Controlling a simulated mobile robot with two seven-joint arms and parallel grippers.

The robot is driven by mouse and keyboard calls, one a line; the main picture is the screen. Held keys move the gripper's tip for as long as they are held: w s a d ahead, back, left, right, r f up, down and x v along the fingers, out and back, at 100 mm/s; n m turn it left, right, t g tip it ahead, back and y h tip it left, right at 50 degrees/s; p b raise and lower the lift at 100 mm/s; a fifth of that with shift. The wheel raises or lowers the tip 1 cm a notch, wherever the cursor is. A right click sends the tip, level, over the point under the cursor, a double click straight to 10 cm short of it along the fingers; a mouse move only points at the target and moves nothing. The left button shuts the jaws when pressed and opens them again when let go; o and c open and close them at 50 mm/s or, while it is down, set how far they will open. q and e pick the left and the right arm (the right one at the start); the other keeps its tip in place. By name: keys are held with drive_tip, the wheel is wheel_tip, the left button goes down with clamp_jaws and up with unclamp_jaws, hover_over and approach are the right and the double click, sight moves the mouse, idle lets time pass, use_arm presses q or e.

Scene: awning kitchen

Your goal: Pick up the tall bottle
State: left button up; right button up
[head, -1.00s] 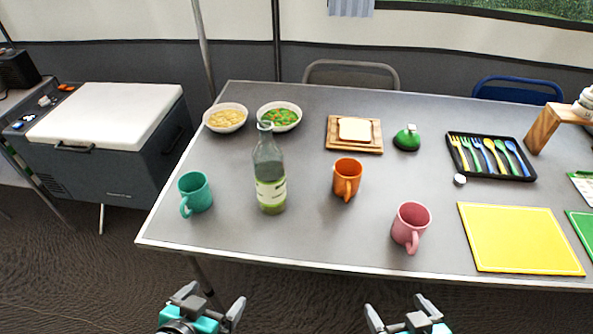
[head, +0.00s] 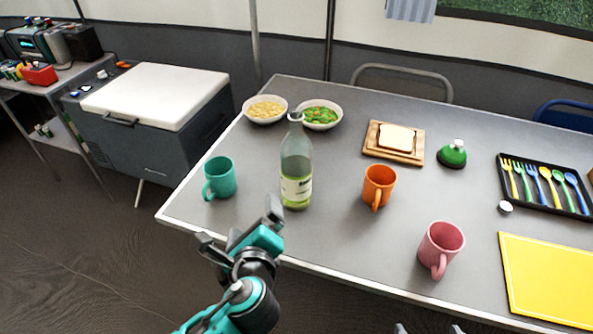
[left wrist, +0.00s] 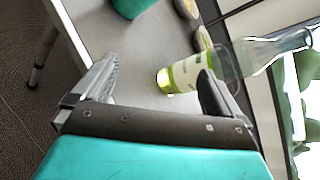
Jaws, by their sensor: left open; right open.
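The tall bottle (head: 296,165) is clear glass with a pale label and green contents, upright near the table's front left. In the left wrist view the bottle (left wrist: 255,58) appears sideways, partly behind the right-hand finger. My left gripper (head: 239,225) is open and empty at the table's front edge, in front of and left of the bottle.
A teal mug (head: 220,178) stands left of the bottle, an orange mug (head: 379,184) right, and a pink mug (head: 440,248) further right. Two bowls, one of pasta (head: 265,110) and one of vegetables (head: 319,115), stand behind.

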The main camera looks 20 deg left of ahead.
sight(297, 176)
use_arm(q)
drive_tip(key=w+d+r+m+t+h, duration=0.35)
drive_tip(key=d+m+t, duration=0.2)
drive_tip(key=m, duration=0.55)
drive_tip(key=shift+g+y, duration=0.35)
drive_tip(key=shift+y, duration=0.1)
drive_tip(key=w, duration=0.6)
drive_tip(key=shift+w+a+f, duration=0.15)
drive_tip(key=shift+w+f, duration=0.15)
drive_tip(key=w, duration=0.1)
drive_tip(key=w+a, duration=0.1)
drive_tip(key=w, duration=0.1)
drive_tip(key=w+b, duration=0.1)
drive_tip(key=w, duration=0.1)
drive_tip(key=shift+w+a+f, duration=0.15)
drive_tip(key=shift+w+a, duration=0.1)
drive_tip(key=shift+a, duration=0.05)
drive_tip(key=shift+c, duration=0.5)
drive_tip(key=c, duration=1)
drive_tip(key=shift+c, duration=0.5)
